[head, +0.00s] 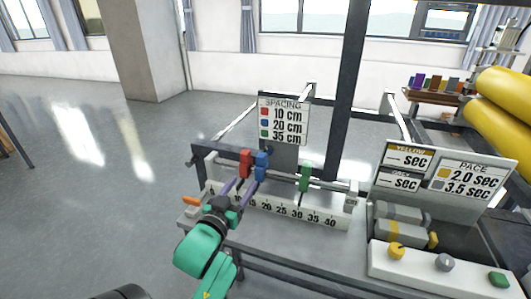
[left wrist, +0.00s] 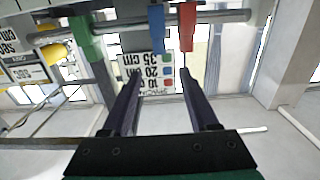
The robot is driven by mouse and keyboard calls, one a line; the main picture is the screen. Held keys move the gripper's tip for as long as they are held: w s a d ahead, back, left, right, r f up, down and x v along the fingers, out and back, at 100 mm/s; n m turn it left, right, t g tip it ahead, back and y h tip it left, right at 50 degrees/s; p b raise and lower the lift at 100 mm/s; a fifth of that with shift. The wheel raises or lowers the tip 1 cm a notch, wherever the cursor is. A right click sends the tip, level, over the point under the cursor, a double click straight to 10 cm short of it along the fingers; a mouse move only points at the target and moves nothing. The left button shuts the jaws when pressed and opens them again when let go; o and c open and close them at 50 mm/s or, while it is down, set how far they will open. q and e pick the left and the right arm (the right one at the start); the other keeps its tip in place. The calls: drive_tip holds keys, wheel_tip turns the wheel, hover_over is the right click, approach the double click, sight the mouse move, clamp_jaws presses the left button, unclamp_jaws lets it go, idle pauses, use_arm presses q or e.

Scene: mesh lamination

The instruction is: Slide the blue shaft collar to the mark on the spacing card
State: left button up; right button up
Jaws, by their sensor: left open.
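The blue shaft collar (head: 262,166) sits on a horizontal rod just right of the red collar (head: 246,163), close beside it. The spacing card (head: 284,121) lists red 10 cm, blue 20 cm and green 35 cm. My left gripper (head: 240,186) is open and empty, its fingers pointing at the red and blue collars. In the left wrist view, which is upside down, the fingers (left wrist: 158,85) stop short of the rod. The blue collar (left wrist: 157,27) lies between their lines and the red collar (left wrist: 187,27) lines up with the right finger. My right gripper is out of view.
The green collar (head: 305,176) is farther right on the rod. A numbered scale (head: 290,210) runs below it, partly hidden by my left arm. An orange-handled part (head: 192,201) is at the left end. A control panel (head: 440,275) and yellow rolls (head: 505,110) stand right.

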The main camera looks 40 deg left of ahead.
sight(260, 158)
use_arm(q)
drive_tip(key=x, duration=0.4)
drive_tip(key=p+x, duration=0.1)
drive_tip(key=x, duration=0.3)
drive_tip(key=p+x, duration=0.1)
drive_tip(key=x, duration=0.3)
drive_tip(key=shift+r, duration=0.4)
drive_tip(key=shift+w+a, duration=0.15)
drive_tip(key=shift+w, duration=0.35)
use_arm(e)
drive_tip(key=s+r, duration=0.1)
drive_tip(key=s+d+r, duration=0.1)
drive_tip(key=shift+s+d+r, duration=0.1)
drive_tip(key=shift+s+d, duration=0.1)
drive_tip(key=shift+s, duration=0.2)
use_arm(q)
clamp_jaws()
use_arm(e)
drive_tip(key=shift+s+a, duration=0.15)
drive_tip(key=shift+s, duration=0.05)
